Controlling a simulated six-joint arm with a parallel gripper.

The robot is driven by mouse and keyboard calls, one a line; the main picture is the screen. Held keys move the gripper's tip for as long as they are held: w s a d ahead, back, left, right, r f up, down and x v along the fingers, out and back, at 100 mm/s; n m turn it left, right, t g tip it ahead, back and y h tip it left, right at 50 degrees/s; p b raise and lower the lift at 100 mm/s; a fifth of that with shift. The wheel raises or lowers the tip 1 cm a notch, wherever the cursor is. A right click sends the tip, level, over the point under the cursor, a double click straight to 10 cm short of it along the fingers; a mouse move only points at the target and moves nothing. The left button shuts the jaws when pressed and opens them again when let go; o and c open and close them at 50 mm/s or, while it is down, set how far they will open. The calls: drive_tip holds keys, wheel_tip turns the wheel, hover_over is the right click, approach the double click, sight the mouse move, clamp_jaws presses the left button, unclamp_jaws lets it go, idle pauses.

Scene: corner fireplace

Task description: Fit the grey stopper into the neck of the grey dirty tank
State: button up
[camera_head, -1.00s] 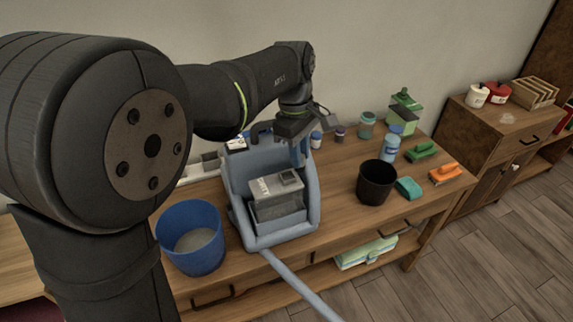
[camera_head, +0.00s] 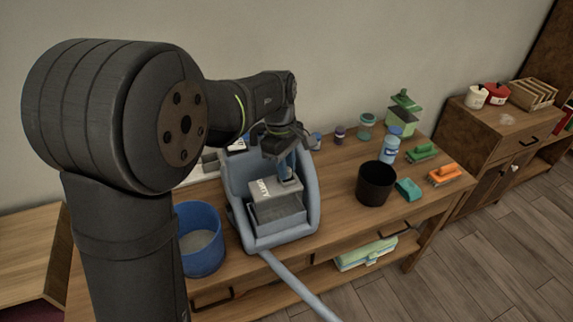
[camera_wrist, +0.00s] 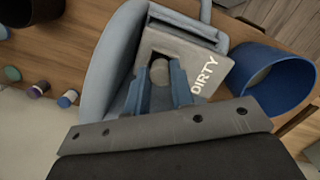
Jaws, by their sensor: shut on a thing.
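The grey dirty tank (camera_head: 278,213) sits in a blue-grey machine (camera_head: 237,192) on the wooden bench, with its lettered top facing up. In the wrist view the tank (camera_wrist: 205,72) shows the word DIRTY beside a dark square recess. My gripper (camera_head: 289,177) points down over the tank's back right corner, at the neck area. In the wrist view its blue fingers (camera_wrist: 160,78) are shut on the round grey stopper (camera_wrist: 158,71). The stopper appears over or in the recess; its underside is hidden, so I cannot tell how deep it sits.
A blue bucket (camera_head: 201,240) stands left of the machine and a black bin (camera_head: 376,183) to its right. A blue-white bottle (camera_head: 390,147), jars and brushes (camera_head: 444,174) are farther right. A blue-grey hose or handle (camera_head: 300,290) runs off the machine's front.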

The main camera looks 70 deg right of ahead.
drive_tip(key=o, duration=0.9)
drive_tip(key=shift+o, duration=0.2)
wheel_tip(320, 180, up, 12)
drive_tip(key=w, duration=0.1)
drive_tip(key=shift+w+d, duration=0.15)
drive_tip(key=shift+w, duration=0.05)
drive_tip(key=shift+f, duration=0.1)
drive_tip(key=f, duration=0.3)
drive_tip(key=s+f, duration=0.1)
drive_tip(key=f, duration=0.7)
drive_tip(key=shift+s+f, duration=0.2)
drive_tip(key=shift+f, duration=0.05)
drive_tip(key=shift+r, duration=1.75)
drive_tip(key=shift+f, duration=0.15)
